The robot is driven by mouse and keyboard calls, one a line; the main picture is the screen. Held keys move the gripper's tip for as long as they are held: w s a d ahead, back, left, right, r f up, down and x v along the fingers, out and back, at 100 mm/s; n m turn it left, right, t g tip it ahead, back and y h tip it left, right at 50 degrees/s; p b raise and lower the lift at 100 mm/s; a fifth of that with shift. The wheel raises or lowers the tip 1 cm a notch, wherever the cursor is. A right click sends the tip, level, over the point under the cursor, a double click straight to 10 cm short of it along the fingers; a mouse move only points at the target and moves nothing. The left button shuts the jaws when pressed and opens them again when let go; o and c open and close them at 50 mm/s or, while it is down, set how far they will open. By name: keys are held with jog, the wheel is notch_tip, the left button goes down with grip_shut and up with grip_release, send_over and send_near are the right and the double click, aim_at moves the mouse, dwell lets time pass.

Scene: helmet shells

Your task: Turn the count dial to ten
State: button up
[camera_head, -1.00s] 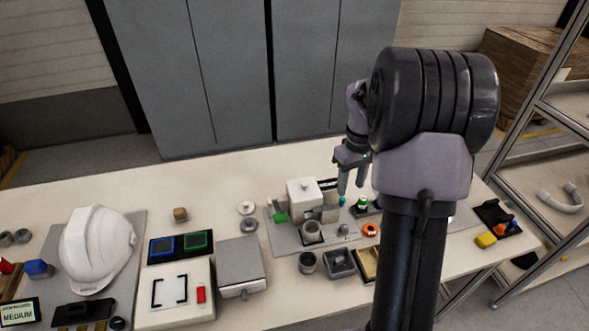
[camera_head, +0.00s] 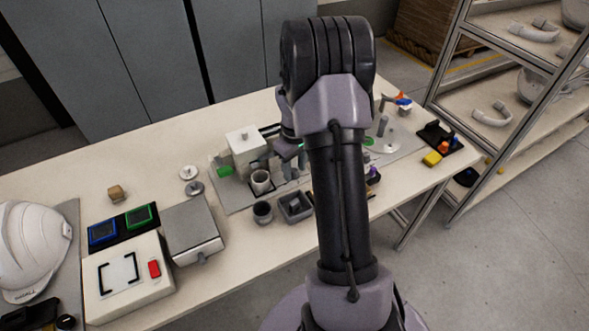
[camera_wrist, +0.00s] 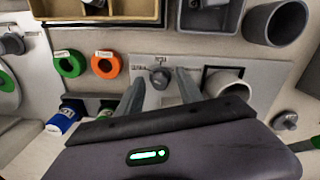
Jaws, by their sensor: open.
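A small dark grey round knob (camera_wrist: 160,79), which looks like the count dial, sits on a light grey plate in the wrist view, with small markings beside it that I cannot read. My gripper (camera_wrist: 160,75) is open, its two grey fingers on either side of the knob in the picture. I cannot tell how far above the knob the fingertips are, and they appear empty. In the head view my arm hides the fingers and most of the area around the dial.
A grey cup (camera_wrist: 228,82) stands right of the knob. Orange (camera_wrist: 106,66) and green (camera_wrist: 68,64) rings lie left, near a blue-and-white bottle-like item (camera_wrist: 62,121). A white block (camera_head: 246,146) stands on the fixture plate. A grey box (camera_head: 193,230) and white helmet (camera_head: 32,250) are farther left.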

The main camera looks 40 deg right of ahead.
grip_shut()
jog(key=m, duration=0.5)
jog(key=shift+m+p, duration=0.3)
jog(key=shift+p, duration=0.1)
jog(key=m, duration=0.5)
jog(key=shift+w+a+m, duration=0.1)
jog(key=shift+m, duration=0.6)
grip_release()
